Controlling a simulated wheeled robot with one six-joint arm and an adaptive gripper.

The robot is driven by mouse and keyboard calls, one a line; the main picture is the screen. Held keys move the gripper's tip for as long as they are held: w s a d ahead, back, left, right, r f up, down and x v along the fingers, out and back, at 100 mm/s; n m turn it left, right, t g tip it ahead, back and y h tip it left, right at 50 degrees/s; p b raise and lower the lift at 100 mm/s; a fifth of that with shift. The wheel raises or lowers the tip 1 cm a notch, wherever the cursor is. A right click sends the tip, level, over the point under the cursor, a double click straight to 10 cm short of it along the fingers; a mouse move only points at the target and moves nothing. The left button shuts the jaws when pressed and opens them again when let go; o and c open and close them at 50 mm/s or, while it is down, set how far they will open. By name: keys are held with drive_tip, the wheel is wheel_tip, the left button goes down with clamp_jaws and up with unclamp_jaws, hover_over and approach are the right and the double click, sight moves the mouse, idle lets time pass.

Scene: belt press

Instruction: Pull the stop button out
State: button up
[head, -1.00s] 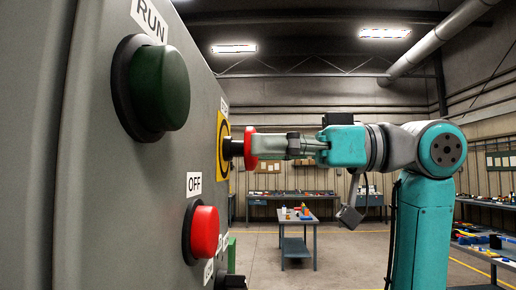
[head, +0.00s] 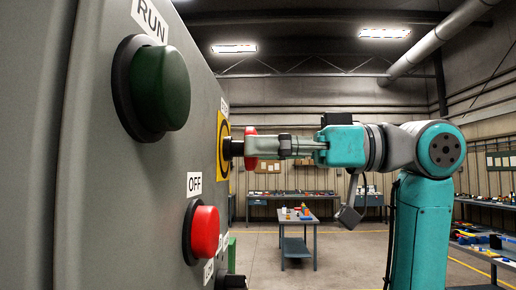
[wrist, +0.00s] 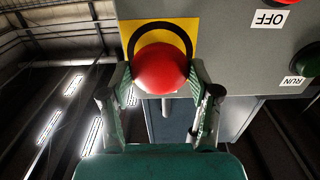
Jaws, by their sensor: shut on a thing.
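The stop button (head: 250,148) is a red mushroom head on a black stem, standing out from a yellow plate (head: 223,146) on the grey panel. In the wrist view the red head (wrist: 162,68) is round, in front of the yellow plate with its black ring. My gripper (head: 262,147) comes in level from the right and is shut on the head. In the wrist view one finger of my gripper (wrist: 161,82) lies on each side of the head. The head hides the stem in the wrist view.
On the panel, a green RUN button (head: 160,88) sits above and nearer, and a red OFF button (head: 204,232) below. A dark knob (head: 234,282) is at the lower edge. A small table (head: 296,218) stands behind on open floor.

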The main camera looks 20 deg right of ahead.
drive_tip(key=shift+d, duration=0.2)
drive_tip(key=shift+s+d, duration=0.1)
drive_tip(key=shift+d, duration=0.15)
drive_tip(key=o, duration=1.3)
drive_tip(key=shift+a, duration=0.1)
drive_tip(key=shift+c, duration=0.2)
drive_tip(key=v, duration=0.9)
